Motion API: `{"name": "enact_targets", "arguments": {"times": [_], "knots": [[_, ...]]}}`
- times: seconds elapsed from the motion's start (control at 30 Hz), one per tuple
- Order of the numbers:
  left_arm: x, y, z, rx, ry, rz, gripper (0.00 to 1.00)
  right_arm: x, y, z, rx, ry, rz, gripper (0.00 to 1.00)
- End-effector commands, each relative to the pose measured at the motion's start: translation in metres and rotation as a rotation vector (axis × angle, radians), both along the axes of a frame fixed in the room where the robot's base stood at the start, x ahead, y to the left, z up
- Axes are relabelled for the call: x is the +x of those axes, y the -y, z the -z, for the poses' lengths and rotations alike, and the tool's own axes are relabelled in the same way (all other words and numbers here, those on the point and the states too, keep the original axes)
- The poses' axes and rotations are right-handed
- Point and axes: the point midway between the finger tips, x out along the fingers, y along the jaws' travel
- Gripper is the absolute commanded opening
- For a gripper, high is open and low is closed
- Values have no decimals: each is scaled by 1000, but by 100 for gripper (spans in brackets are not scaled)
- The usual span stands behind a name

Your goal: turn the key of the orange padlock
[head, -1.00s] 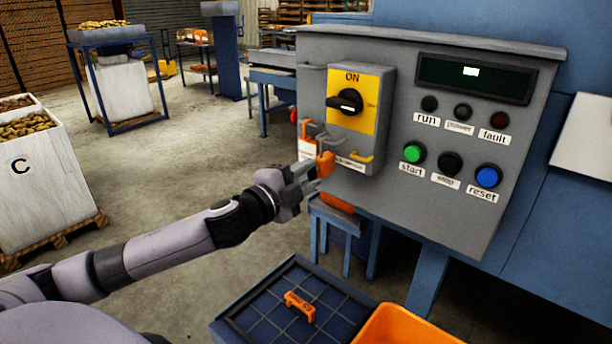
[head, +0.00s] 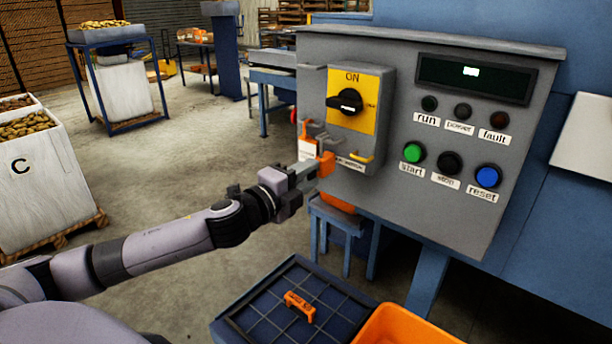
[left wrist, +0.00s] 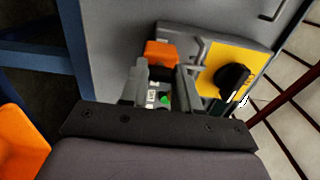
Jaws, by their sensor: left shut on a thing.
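The orange padlock (head: 327,164) hangs at the lower left of the yellow switch plate on the grey control box. Its orange body also shows in the left wrist view (left wrist: 160,54), just beyond my fingertips. My left gripper (head: 312,170) is at the padlock, coming from the left. In the left wrist view its two fingers (left wrist: 162,84) are close together in front of the padlock. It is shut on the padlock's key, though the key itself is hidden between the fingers. My right gripper is not in view.
A white tag (head: 306,150) hangs beside the padlock. Below are a blue gridded tray (head: 262,306) with an orange labelled piece (head: 299,306), and an orange bin (head: 385,330).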

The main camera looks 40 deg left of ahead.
Motion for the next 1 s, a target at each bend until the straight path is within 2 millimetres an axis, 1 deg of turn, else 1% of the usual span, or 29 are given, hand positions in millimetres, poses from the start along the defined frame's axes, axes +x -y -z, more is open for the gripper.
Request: {"name": "enact_targets", "arguments": {"times": [0.07, 0.1, 0.17, 0.43, 0.57, 0.67, 1.0], "knots": [[0, 0, 1, 0, -2, 0, 0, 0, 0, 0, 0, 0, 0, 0], [0, 0, 1, 0, -2, 0, 37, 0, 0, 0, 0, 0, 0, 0], [0, 0, 1, -1, -2, 0, 57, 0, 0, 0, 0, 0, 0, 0], [0, 0, 0, -1, -1, 0, 57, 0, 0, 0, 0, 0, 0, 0], [-3, 0, 1, -1, -1, 0, 57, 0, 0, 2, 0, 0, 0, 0], [-10, -2, 2, -1, -2, -1, 57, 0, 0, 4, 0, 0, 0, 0], [-44, -4, 4, 1, -4, 0, 57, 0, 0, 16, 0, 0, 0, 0]]}}
